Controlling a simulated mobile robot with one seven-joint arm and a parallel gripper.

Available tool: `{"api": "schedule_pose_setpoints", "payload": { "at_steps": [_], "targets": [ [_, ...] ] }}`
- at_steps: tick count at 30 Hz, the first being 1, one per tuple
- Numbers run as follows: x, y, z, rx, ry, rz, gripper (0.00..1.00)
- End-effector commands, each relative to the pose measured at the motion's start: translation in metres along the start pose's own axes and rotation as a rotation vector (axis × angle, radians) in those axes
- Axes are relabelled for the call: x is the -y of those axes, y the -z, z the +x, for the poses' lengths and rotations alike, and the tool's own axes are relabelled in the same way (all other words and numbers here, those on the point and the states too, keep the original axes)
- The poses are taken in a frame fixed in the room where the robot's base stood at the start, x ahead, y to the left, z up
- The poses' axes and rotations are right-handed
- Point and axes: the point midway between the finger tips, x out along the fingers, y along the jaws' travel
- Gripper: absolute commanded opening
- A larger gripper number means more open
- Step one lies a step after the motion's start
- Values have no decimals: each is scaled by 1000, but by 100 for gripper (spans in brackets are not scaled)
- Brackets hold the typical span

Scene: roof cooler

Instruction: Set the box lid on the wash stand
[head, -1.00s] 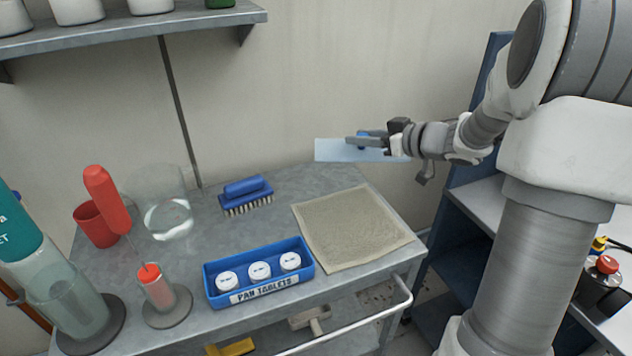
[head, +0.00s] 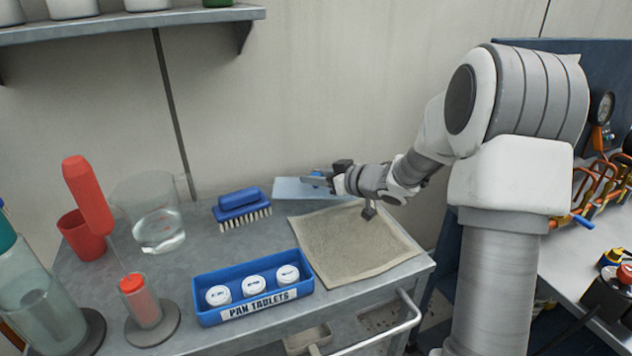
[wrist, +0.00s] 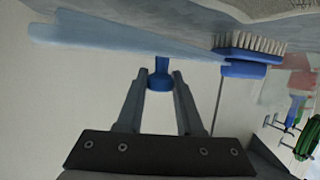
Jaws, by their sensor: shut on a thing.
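The box lid is a thin pale-blue plate (head: 296,189) with a blue knob (wrist: 161,74). My gripper (head: 318,181) is shut on the knob, and the two fingers show on either side of it in the wrist view (wrist: 160,85). The lid is at the back of the grey wash stand (head: 250,321), behind the beige cloth. I cannot tell if the lid touches the top or hangs just above it. My gripper hides part of the lid's right side.
A beige cloth (head: 355,243) lies in front of the lid. A blue brush (head: 241,208) is to its left, also in the wrist view (wrist: 245,52). A blue tablet tray (head: 207,313), a beaker (head: 158,215), a red cup (head: 80,235) and a red-topped cylinder (head: 142,305) fill the left side.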

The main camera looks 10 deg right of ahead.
Motion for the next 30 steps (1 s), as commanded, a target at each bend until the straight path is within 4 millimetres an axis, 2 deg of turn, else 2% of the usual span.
{"api": "schedule_pose_setpoints", "payload": {
  "at_steps": [6,16,17,21,22,30],
  "targets": [
    [0,1,0,-1,0,-1,0],
    [0,-8,3,-1,0,0,0],
    [0,-9,3,-1,0,0,37],
    [0,-8,3,-1,0,-1,63],
    [0,-8,3,-1,0,-1,66],
    [0,-7,3,-1,-1,-1,66]
  ]
}}
